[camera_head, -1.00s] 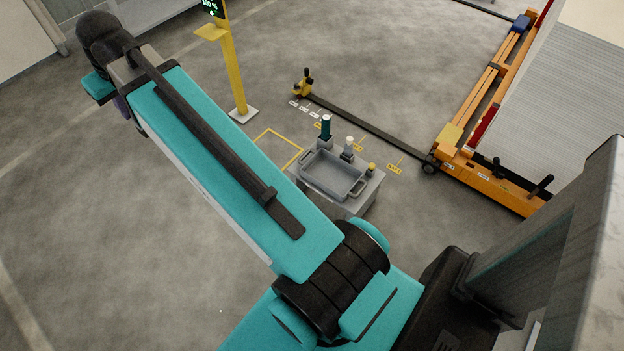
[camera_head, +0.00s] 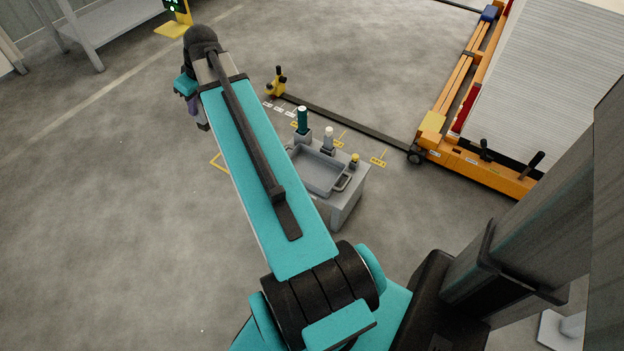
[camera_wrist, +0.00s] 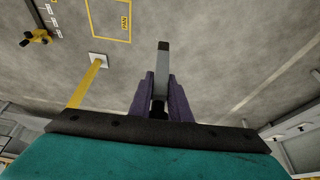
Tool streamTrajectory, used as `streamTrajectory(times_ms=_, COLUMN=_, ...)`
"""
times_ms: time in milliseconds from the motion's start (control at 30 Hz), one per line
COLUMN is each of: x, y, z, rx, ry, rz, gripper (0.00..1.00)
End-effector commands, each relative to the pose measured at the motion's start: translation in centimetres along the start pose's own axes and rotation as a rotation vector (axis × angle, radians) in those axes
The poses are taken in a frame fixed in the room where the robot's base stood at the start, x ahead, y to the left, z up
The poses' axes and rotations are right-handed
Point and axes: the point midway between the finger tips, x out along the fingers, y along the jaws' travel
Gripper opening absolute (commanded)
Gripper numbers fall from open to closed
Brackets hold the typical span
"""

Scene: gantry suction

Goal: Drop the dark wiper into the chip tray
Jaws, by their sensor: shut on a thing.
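The chip tray appears to be the grey, open, handled tray (camera_head: 318,173) on a grey stand in the head view, right of my forearm. It looks empty, though my arm hides part of its left side. In the wrist view my gripper (camera_wrist: 160,84), with purple fingers, is shut on a slim grey piece with a dark end, the wiper (camera_wrist: 162,62), which sticks out past the fingertips. In the head view my gripper (camera_head: 194,108) is partly hidden at the upper left, well apart from the tray.
An orange cart (camera_head: 465,165) with a long dark bar on the floor is to the right. A yellow post (camera_wrist: 88,80) stands on the floor. Open floor lies left of the stand.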

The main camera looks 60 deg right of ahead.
Motion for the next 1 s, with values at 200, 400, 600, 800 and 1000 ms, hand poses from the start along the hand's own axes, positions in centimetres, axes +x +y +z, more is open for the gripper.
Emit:
streamTrajectory(times_ms=200, x=4.3, y=5.7, z=4.7, rx=0.005, ry=0.005, rz=0.001, gripper=0.0)
streamTrajectory(times_ms=400, x=7.4, y=10.5, z=9.1, rx=0.004, ry=0.009, rz=0.001, gripper=0.0)
streamTrajectory(times_ms=600, x=10.3, y=15.1, z=14.0, rx=0.006, ry=0.013, rz=0.002, gripper=0.0)
streamTrajectory(times_ms=800, x=13.0, y=19.4, z=19.3, rx=0.01, ry=0.017, rz=0.004, gripper=0.0)
streamTrajectory(times_ms=1000, x=15.5, y=23.4, z=25.0, rx=0.016, ry=0.021, rz=0.008, gripper=0.0)
